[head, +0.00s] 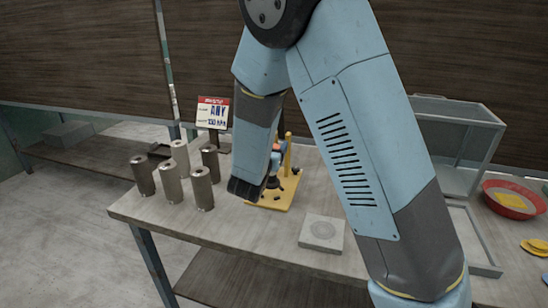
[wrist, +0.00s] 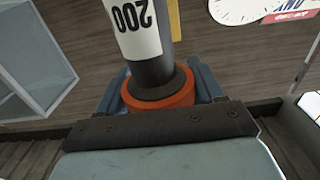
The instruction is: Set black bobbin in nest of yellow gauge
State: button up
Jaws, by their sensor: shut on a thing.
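The black bobbin (wrist: 150,72) is a dark cylinder with a white label reading 200 and an orange collar. My gripper (wrist: 158,88) is shut on it, its blue fingers on both sides of the collar. In the head view my gripper (head: 276,158) is mostly hidden behind my forearm, with a bit of orange showing. The yellow gauge (head: 284,190) stands on the table, with a flat base and an upright post. My gripper is over or beside its base. The nest is hidden or too small to tell, and I cannot tell whether the bobbin touches it.
Several metal cylinders (head: 172,183) stand left of the gauge, before a sign (head: 213,112). At the right are a clear box (head: 455,125), a shallow tray (head: 478,262) and a red bowl (head: 508,208).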

jog(key=shift+w+d+f, duration=0.1)
jog(key=shift+w+f, duration=0.5)
jog(key=shift+f, duration=1.55)
jog(key=o, duration=1.6)
jog(key=shift+f, duration=0.1)
jog(key=shift+c, duration=0.2)
